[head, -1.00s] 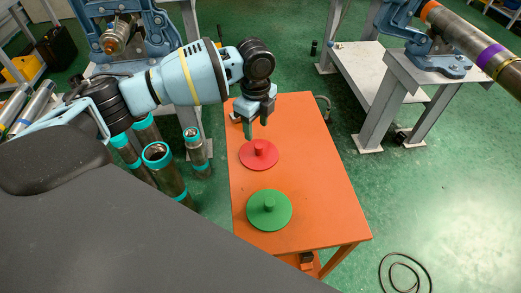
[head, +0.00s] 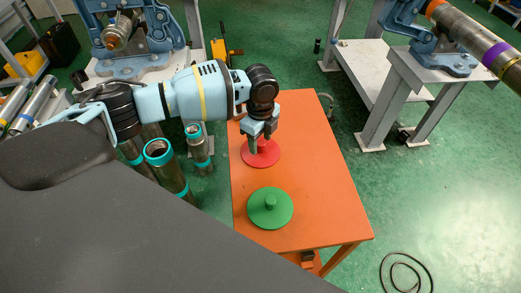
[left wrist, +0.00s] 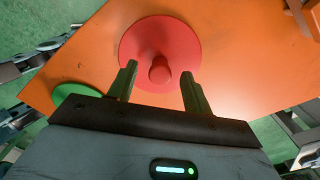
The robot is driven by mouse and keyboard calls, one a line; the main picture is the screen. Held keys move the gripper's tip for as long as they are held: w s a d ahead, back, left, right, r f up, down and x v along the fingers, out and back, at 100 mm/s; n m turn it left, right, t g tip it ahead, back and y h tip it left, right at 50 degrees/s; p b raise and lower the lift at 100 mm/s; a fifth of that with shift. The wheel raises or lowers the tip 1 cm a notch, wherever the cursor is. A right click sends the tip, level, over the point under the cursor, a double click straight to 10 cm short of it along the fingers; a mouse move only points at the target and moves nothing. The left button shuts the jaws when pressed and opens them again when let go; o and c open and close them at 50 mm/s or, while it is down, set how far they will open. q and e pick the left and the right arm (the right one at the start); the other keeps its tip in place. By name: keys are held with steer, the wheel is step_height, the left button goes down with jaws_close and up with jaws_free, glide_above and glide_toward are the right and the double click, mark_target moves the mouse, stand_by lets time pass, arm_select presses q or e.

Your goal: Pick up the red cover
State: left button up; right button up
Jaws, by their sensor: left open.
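The red cover (head: 262,155) is a flat round disc with a short knob on top. It lies on the orange table (head: 310,180), behind the green cover (head: 270,208). My left gripper (head: 259,148) is open, fingers pointing down over the red cover. In the left wrist view the red cover (left wrist: 160,45) fills the upper middle, and its knob (left wrist: 160,69) shows between the two open fingers (left wrist: 160,85), a little beyond their tips. I cannot tell the height of the fingertips above the disc. My right gripper is not in view.
Several pipes with teal ends (head: 166,165) stand left of the table under my left arm. A pipe vise (head: 135,45) is at the back left. A grey stand with a vise (head: 432,75) holds a long pipe (head: 480,48) on the right. A black cable (head: 405,272) lies on the floor.

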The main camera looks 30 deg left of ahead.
mark_target(261, 142)
arm_select(q)
steer(key=shift+c, duration=0.4)
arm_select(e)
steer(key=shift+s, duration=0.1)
arm_select(q)
jaws_close()
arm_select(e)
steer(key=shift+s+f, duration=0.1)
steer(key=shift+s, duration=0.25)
arm_select(q)
steer(key=shift+r, duration=0.1)
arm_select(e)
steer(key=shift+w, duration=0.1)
arm_select(q)
steer(key=shift+r, duration=0.6)
step_height(261, 142, up, 2)
steer(key=shift+r, duration=0.15)
steer(key=s+a+r+p, duration=0.1)
steer(key=s+a, duration=0.1)
steer(key=s, duration=1.3)
steer(key=shift+s+a+r+p, duration=0.15)
steer(key=shift+s+a+p, duration=0.15)
steer(key=shift+s+a, duration=0.1)
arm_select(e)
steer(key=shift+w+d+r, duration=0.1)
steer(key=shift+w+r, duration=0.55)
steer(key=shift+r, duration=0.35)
